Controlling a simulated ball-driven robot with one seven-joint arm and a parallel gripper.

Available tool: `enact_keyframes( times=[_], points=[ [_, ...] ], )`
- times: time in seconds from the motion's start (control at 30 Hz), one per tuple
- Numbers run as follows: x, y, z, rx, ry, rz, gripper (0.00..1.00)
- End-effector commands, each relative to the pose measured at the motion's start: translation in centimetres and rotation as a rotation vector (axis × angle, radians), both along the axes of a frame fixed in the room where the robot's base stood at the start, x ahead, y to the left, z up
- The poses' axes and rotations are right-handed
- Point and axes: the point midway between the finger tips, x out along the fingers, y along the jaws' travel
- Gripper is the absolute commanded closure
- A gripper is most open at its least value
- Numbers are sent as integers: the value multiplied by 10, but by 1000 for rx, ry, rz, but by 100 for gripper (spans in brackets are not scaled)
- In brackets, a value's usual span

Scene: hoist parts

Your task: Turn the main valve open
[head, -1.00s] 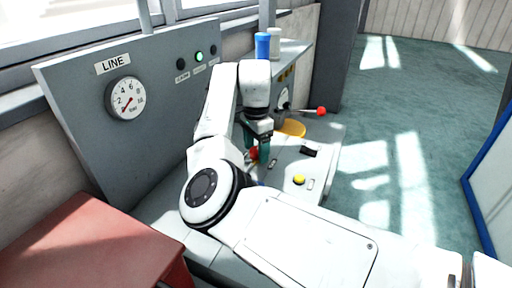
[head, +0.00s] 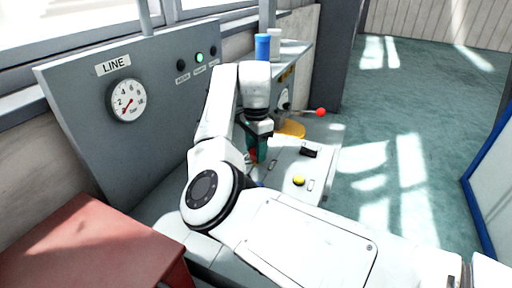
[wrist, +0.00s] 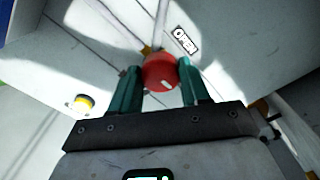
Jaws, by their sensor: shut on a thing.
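My gripper (head: 258,156) points down at the console, its teal fingers shut on a red round knob. In the wrist view my gripper (wrist: 159,76) has one finger on each side of the red knob (wrist: 161,71). An "OPEN" label (wrist: 184,40) sits on the panel just beyond the knob. In the head view the fingers mostly hide the knob, and I cannot see what it is mounted on. The LINE gauge (head: 126,99) on the upright panel has a red needle pointing to the lower left.
A yellow button (head: 298,181) and a black switch (head: 309,152) are on the console. A red-ended lever (head: 320,112) sticks out behind. Blue (head: 262,46) and white (head: 274,42) containers stand on a shelf. A red table (head: 85,245) is at the lower left.

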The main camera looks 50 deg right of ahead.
Motion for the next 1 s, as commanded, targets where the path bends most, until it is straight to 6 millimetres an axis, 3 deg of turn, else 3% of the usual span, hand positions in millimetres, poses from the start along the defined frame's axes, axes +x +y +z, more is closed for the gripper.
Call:
enact_keyframes(
  times=[0.37,1.0],
  points=[
    [-2,0,7,-1,5,209,85],
    [-2,-1,6,2,4,815,85]
  ],
)
